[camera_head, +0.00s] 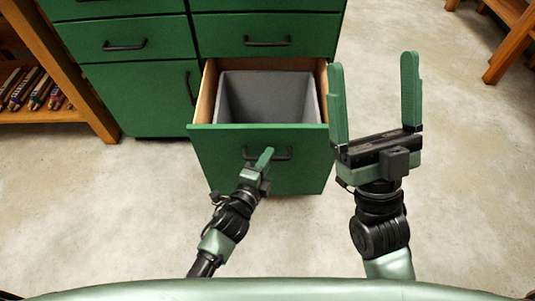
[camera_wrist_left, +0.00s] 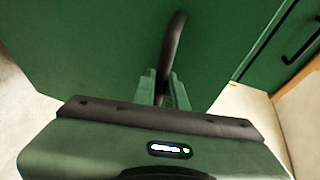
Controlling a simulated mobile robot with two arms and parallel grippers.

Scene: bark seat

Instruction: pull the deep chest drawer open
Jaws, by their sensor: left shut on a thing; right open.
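The deep green chest drawer (camera_head: 225,160) is pulled well out from the green chest (camera_head: 140,85), and its grey inner bin (camera_head: 265,98) shows inside wooden sides. Its black handle (camera_head: 283,154) is on the front face. My left gripper (camera_head: 264,158) is shut on this handle. In the left wrist view the curved dark handle (camera_wrist_left: 175,42) passes between the fingers, against the green drawer front (camera_wrist_left: 80,50). My right gripper (camera_head: 371,95) is open and empty, raised to the right of the drawer.
Other drawers with black handles, above (camera_head: 267,42) and at the left (camera_head: 120,46), are closed. A wooden shelf (camera_head: 60,115) with books stands at the left. Wooden furniture (camera_head: 510,45) is at the top right. The pale floor (camera_head: 460,170) at the right is clear.

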